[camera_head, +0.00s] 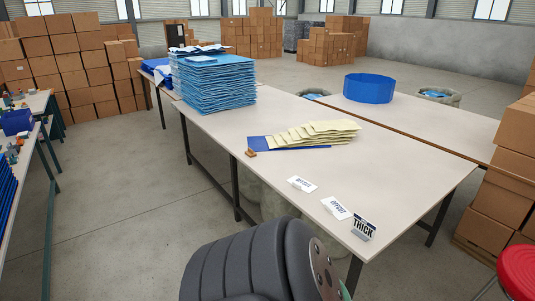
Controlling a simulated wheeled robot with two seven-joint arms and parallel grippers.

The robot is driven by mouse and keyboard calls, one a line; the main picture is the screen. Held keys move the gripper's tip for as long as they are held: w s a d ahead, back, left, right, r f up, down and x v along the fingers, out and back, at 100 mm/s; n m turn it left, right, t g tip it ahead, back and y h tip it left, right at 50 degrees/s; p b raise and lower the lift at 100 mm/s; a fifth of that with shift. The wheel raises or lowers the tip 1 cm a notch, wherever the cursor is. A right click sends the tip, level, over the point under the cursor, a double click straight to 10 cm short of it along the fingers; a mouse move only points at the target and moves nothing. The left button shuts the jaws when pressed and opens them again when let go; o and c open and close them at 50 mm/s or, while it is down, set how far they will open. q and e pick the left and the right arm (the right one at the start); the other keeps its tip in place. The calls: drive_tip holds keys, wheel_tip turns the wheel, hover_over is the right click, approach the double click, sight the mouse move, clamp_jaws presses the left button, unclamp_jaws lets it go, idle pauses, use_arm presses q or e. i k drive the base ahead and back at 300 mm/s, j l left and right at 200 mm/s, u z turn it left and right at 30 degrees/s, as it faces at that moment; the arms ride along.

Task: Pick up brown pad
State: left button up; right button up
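A small brown block-like piece (250,153), which looks like the brown pad, lies on the white table (215,130) at the left end of a flat blue sheet (262,143). Fanned pale yellow sheets (320,131) lie over the blue sheet, to the right of the brown piece. A dark ribbed part of my own arm fills the bottom middle of the view, in front of the table's near side. Neither of my grippers is in view.
A tall stack of blue folded sheets (213,82) stands on the table's left part. Small white signs (302,184) and a "THICK" sign (363,229) stand near the front edge. A blue round bin (369,88) sits behind. Cartons (500,200) and a red stool (518,270) are at right.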

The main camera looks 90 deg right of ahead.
sight(250, 153)
drive_tip(key=z, duration=2.65)
drive_tip(key=u, duration=3.7)
drive_tip(key=z, duration=3.7)
